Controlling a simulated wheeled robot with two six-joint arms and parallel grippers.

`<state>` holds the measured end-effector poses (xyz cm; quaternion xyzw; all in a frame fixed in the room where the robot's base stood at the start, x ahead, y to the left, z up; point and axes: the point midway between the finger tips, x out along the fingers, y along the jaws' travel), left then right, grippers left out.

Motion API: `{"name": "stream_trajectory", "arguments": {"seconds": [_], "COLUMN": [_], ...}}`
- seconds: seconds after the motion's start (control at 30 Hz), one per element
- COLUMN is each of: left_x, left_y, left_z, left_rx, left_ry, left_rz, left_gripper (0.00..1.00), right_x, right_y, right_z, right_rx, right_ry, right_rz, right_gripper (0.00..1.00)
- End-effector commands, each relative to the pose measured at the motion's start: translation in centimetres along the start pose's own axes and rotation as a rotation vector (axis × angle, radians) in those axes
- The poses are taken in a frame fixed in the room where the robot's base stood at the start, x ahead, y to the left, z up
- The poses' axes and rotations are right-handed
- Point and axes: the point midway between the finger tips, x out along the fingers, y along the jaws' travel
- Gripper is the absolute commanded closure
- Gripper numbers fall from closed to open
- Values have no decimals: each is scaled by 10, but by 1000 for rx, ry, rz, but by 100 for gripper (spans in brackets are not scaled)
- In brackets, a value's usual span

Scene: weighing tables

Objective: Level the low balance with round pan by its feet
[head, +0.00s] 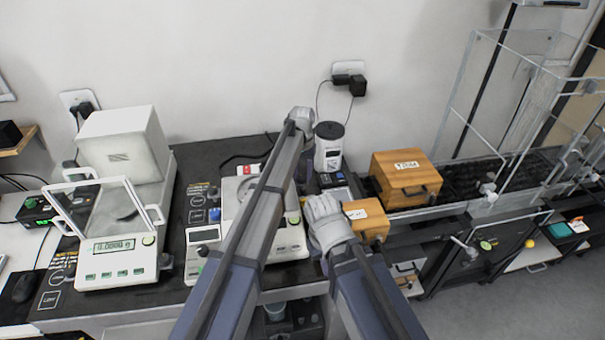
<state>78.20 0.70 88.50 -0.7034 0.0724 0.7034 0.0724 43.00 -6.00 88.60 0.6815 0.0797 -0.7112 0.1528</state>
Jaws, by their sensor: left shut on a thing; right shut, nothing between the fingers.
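The low balance with the round pan (288,243) stands on the dark tabletop in the middle of the head view. My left arm crosses in front of it and hides much of its pan and body. Its feet and any level bubble cannot be made out. My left gripper (302,117) is at the back, beyond the balance, beside a white cylinder. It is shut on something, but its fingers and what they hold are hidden. My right gripper (325,212) is shut and empty, to the right of the balance and close to its right side.
A larger balance with a glass shield (120,262) stands at the left. The white cylinder with a dark top (329,157) stands behind my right gripper. Wooden boxes (405,178) (366,217) are to the right. A tall clear enclosure (500,110) stands at the far right.

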Motion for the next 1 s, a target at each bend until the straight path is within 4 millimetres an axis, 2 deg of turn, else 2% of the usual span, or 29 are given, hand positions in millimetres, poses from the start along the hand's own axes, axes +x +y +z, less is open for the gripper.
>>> {"name": "stream_trajectory", "arguments": {"seconds": [0.33,0.37,0.6,1.0], "left_x": [0,0,0,0], "left_y": [0,0,0,-2], "left_z": [0,0,0,0], "left_rx": [-2,-2,-1,-3], "left_ry": [-1,-1,0,0], "left_rz": [0,0,-1,-4], "left_gripper": [100,58,31,29], "right_x": [0,0,0,0], "right_y": [0,0,0,0], "right_z": [0,0,0,0], "right_rx": [0,0,0,0], "right_ry": [0,0,0,0], "right_rz": [0,0,0,0], "right_gripper": [100,100,100,100]}}
